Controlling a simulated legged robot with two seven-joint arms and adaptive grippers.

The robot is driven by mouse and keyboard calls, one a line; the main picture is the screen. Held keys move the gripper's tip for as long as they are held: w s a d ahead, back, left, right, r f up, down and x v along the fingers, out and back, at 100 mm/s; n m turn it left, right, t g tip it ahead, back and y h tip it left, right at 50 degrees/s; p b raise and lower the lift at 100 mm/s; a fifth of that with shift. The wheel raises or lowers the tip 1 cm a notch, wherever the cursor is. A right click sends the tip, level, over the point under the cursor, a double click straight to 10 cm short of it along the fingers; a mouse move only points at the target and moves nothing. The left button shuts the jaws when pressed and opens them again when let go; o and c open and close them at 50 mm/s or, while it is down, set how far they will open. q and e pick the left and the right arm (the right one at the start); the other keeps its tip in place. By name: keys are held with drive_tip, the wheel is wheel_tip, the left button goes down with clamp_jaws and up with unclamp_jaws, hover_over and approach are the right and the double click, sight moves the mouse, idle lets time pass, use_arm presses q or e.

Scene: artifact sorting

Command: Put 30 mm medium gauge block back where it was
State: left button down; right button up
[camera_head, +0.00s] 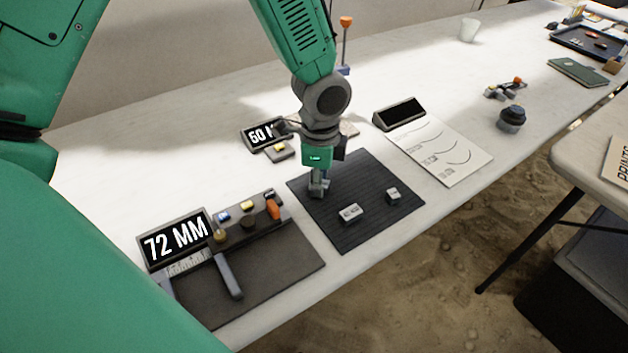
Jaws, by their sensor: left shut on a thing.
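My left gripper (318,187) points down over the far left part of a dark ribbed mat (345,237). It is shut on a small grey block, most likely the medium gauge block, mostly hidden by the fingers. I cannot tell whether this block touches the mat. A longer light-grey block (350,213) with dark marks lies on the mat in front of the gripper. A smaller grey block (393,195) lies farther right on the mat. The block markings are too small to read. My right gripper is not in view.
A measuring station with a "72 MM" display (177,240) stands at front left. A partly hidden display (259,135) is behind the gripper. A dark-screened display (400,113) and a paper sheet (440,150) lie to the right. The mat's near right part is clear.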

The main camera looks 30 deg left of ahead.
use_arm(q)
drive_tip(key=shift+w+d, duration=0.15)
drive_tip(key=shift+d, duration=0.8)
drive_tip(key=shift+a+f, duration=0.15)
drive_tip(key=shift+s+a+f, duration=0.2)
drive_tip(key=shift+a, duration=0.45)
drive_tip(key=shift+s+a+f, duration=0.2)
drive_tip(key=shift+a, duration=0.4)
drive_tip(key=c, duration=1.3)
unclamp_jaws()
drive_tip(key=shift+c, duration=0.2)
drive_tip(key=shift+w+d+f, duration=0.15)
drive_tip(key=shift+f, duration=0.1)
drive_tip(key=shift+a+r, duration=0.1)
drive_tip(key=shift+a, duration=0.15)
drive_tip(key=shift+w+d+r, duration=0.1)
drive_tip(key=shift+d+r, duration=0.05)
drive_tip(key=shift+r, duration=0.1)
wheel_tip(320, 180, up, 13)
drive_tip(key=p, duration=0.3)
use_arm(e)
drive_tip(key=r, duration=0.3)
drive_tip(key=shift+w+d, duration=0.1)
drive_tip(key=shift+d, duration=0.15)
